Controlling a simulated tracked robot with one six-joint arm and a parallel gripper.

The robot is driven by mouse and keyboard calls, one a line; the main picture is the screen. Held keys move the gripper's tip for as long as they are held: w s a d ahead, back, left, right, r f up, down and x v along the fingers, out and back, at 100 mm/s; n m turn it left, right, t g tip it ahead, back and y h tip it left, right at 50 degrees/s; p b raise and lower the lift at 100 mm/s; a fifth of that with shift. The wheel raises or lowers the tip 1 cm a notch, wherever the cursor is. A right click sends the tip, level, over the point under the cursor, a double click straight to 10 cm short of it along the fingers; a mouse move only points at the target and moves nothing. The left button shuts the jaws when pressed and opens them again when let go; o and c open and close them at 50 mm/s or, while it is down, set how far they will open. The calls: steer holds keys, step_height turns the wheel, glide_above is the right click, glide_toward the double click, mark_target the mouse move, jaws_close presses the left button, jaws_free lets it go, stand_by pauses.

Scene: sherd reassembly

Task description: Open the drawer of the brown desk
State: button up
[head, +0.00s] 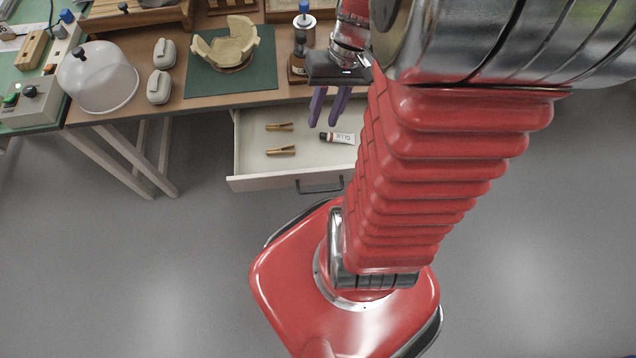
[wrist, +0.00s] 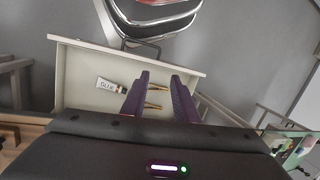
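The brown desk (head: 130,107) stands along the back in the head view. Its pale drawer (head: 250,180) is pulled out toward my base, with a dark bar handle (head: 318,187) on its front. Inside lie two brass-coloured clips (head: 280,151) and a glue tube (head: 338,138). The drawer also shows open in the wrist view (wrist: 72,75). My gripper (head: 328,122) points down over the back part of the drawer, away from the handle. Its two purple fingers are apart with nothing between them (wrist: 160,80). My arm covers the drawer's right side in the head view.
On the desk a partly assembled pot (head: 228,45) sits on a green mat (head: 255,85). Floor left of the drawer is clear.

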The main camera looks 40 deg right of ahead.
steer(key=a+r+n+t+h, duration=0.3)
steer(key=a+r+n+t, duration=0.1)
steer(key=a+r, duration=0.9)
step_height(320, 180, up, 2)
steer(key=shift+a+r+t, duration=0.15)
steer(key=shift+t, duration=0.75)
